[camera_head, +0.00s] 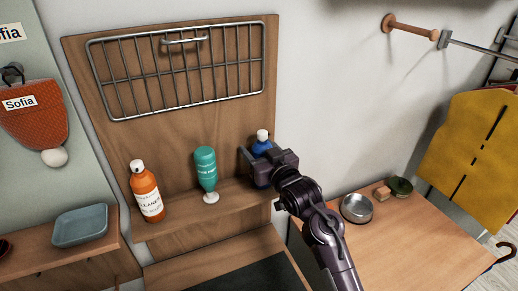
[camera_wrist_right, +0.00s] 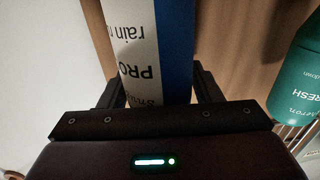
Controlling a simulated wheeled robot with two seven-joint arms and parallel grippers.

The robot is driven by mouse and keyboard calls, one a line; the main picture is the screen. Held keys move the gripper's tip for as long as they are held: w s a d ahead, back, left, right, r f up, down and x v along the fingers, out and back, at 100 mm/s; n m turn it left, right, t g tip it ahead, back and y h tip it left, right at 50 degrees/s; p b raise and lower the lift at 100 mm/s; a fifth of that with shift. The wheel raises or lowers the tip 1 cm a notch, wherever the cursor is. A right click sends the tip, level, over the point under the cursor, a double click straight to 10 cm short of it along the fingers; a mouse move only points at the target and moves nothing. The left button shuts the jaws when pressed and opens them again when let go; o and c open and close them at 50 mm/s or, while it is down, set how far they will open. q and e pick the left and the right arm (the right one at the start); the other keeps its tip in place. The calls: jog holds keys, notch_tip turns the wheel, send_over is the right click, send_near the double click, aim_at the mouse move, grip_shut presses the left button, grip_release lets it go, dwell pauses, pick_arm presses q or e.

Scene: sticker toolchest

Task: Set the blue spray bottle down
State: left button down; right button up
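The blue spray bottle (camera_head: 261,146) with a white cap is at the right end of the wooden shelf, mostly hidden behind my right gripper. My right gripper (camera_head: 256,163) is around its body. In the right wrist view the bottle's blue and white labelled side (camera_wrist_right: 172,60) fills the space between the two fingers (camera_wrist_right: 158,92), which appear to press on both sides. The bottle looks about upright. Its base is hidden, so I cannot tell whether it touches the shelf (camera_head: 232,193). My left gripper is not in view.
A teal bottle (camera_head: 206,169) stands left of the blue one, and an orange cleaner bottle (camera_head: 147,192) farther left. A wire rack (camera_head: 180,70) hangs above.

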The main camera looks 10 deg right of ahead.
jog(key=shift+o, duration=1)
jog(key=shift+r, duration=0.1)
jog(key=shift+r, duration=0.15)
jog(key=b+v, duration=0.3)
jog(key=v, duration=0.9)
jog(key=shift+b, duration=0.35)
jog(key=shift+s, duration=0.1)
